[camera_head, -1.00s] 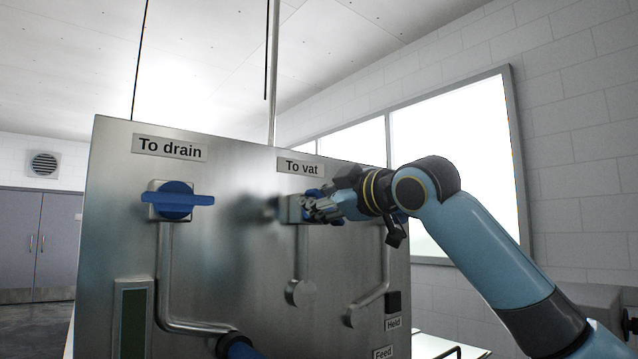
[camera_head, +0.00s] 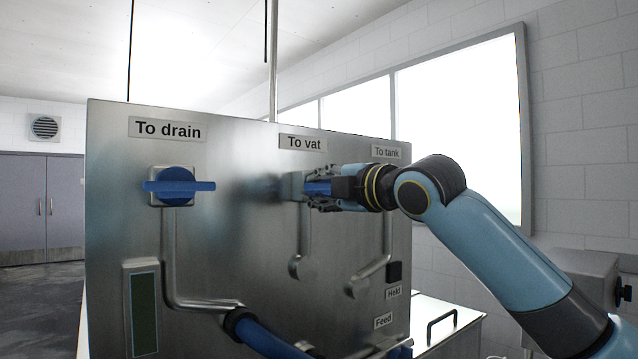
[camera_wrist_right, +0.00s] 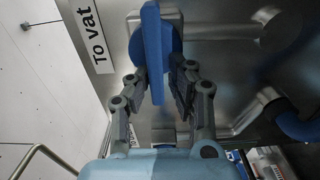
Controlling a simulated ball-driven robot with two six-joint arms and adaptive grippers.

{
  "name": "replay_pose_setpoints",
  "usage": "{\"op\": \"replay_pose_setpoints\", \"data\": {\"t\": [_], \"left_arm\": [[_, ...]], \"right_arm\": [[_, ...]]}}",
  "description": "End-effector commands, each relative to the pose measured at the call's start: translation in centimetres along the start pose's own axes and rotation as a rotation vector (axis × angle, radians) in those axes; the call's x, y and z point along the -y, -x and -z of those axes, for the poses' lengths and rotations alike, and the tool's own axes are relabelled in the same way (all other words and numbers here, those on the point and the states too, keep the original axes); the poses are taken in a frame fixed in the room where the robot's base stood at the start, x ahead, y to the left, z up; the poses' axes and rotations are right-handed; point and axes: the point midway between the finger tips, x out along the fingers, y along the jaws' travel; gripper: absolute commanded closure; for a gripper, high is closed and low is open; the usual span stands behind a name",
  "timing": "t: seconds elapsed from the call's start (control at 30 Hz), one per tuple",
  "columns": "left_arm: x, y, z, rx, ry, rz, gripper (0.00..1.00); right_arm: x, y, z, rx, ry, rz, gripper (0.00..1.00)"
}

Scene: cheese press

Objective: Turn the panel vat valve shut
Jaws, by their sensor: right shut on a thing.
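The vat valve's blue handle (camera_head: 318,188) is on the steel panel under the "To vat" label (camera_head: 303,142). My right gripper (camera_head: 310,189) is shut on this handle and hides much of it in the head view. In the right wrist view, the blue handle (camera_wrist_right: 152,40) runs between the two fingers of my right gripper (camera_wrist_right: 161,84). The handle lies roughly parallel to the lettering of the "To vat" label (camera_wrist_right: 90,35), so it looks about level on the panel. My left gripper is not in view.
The blue drain valve handle (camera_head: 179,186) lies level under the "To drain" label (camera_head: 167,130). A "To tank" label (camera_head: 385,151) is behind my right arm. Steel pipes (camera_head: 169,262) and a blue hose (camera_head: 265,339) stand out from the panel's lower front.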

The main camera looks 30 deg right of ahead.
Motion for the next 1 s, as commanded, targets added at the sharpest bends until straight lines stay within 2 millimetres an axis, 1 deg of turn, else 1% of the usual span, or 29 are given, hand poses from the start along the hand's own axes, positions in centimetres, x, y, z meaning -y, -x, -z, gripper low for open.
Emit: {"op": "replay_pose_setpoints", "data": {"t": [0.03, 0.57, 0.6, 0.7, 1.0], "left_arm": [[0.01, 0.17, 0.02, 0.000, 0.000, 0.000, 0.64], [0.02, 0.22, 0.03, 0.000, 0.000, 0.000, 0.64], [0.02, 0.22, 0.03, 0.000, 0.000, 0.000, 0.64], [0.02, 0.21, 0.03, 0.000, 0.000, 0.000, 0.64], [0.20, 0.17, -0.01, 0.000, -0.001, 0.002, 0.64]], "right_arm": [[-0.98, 0.07, 0.05, 0.000, 0.022, -0.024, 1.00], [-0.89, 0.07, 0.06, 0.000, 0.045, -0.025, 1.00], [-0.89, 0.07, 0.06, 0.000, 0.045, -0.025, 0.79], [-0.83, 0.06, 0.07, -0.001, 0.043, -0.023, 0.66], [-0.40, 0.05, 0.04, -0.001, 0.038, -0.013, 0.64]]}}
